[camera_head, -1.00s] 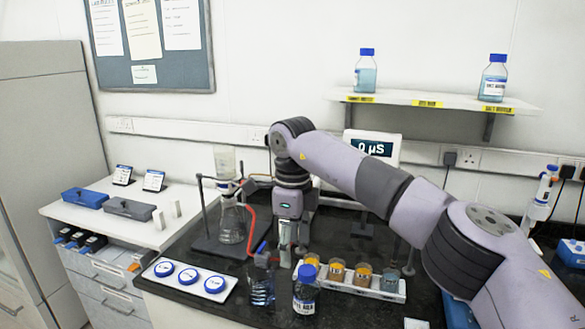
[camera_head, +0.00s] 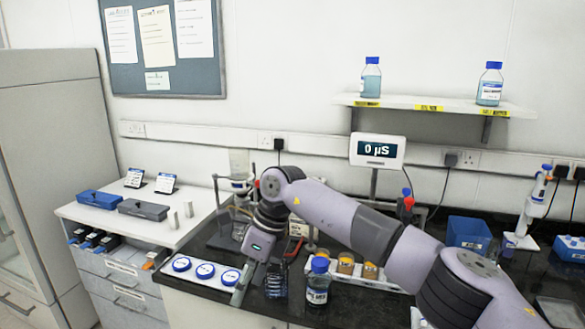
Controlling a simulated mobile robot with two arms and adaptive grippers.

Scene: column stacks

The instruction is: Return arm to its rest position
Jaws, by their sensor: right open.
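My right arm reaches in from the lower right, and its gripper (camera_head: 243,287) points down over the front of the dark bench (camera_head: 455,240). The gripper is open, with nothing visible between its fingers. Its fingertips are beside the white tray with blue round lids (camera_head: 205,271) and left of a clear beaker (camera_head: 276,282). The wrist hides part of the glass column stand behind it. My left gripper is not in view.
A blue-capped bottle (camera_head: 317,280) stands close to the right of the gripper. Behind it a rack holds orange-filled jars (camera_head: 345,264), partly hidden by my arm. A meter (camera_head: 377,150) reads 0 µS. A shelf (camera_head: 430,104) with two bottles hangs above.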

